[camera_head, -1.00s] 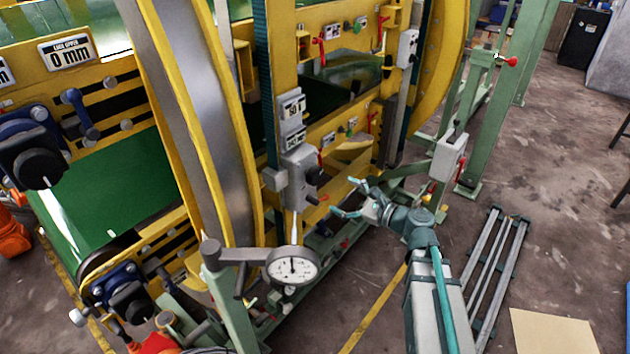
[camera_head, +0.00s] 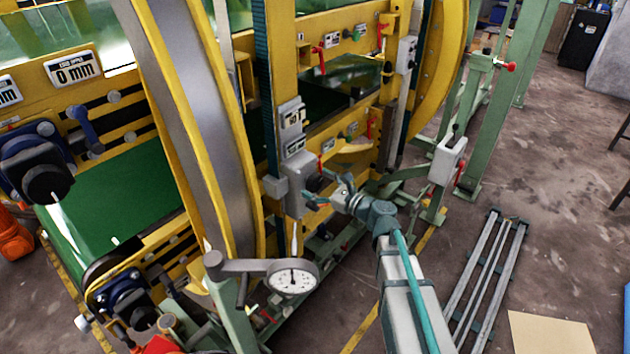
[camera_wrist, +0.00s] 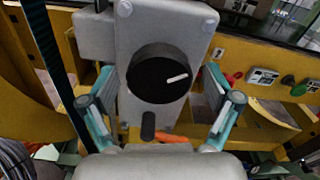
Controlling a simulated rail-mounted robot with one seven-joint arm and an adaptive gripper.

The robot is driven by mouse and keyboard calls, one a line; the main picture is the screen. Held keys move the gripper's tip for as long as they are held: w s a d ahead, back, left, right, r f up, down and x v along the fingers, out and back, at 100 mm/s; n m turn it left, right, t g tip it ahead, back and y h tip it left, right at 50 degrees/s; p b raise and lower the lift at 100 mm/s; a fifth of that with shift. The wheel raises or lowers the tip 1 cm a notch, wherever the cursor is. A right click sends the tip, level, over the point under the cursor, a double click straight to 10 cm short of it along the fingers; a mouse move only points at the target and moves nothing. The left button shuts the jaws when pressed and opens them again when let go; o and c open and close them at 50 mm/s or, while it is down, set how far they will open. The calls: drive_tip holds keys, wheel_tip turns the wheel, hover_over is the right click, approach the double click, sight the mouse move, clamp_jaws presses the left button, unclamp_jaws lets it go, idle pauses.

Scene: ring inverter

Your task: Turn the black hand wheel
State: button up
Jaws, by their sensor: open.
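The black hand wheel (camera_wrist: 152,82) is a round black knob with a white mark, on the face of a grey box (camera_wrist: 125,48) in the wrist view. In the head view the box (camera_head: 296,196) is on the yellow ring machine, and the arm's end partly hides the wheel there. My gripper (camera_wrist: 158,88) is open, with one teal finger on each side of the wheel and gaps between. In the head view my gripper (camera_head: 316,194) is right in front of the box. No finger clearly touches the wheel.
A short black handle (camera_wrist: 148,126) and an orange-red part (camera_wrist: 172,138) lie just below the wheel. A dial gauge (camera_head: 292,277) stands in front at the lower left. A grey switch box (camera_head: 448,161) is to the right.

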drive_tip(key=shift+w+a, duration=0.2)
drive_tip(key=shift+a, duration=0.15)
drive_tip(key=c, duration=1.1)
drive_tip(key=shift+c, duration=0.2)
drive_tip(key=shift+f+n+b, duration=0.15)
drive_tip(key=shift+n+b, duration=0.25)
drive_tip(key=shift+b, duration=0.4)
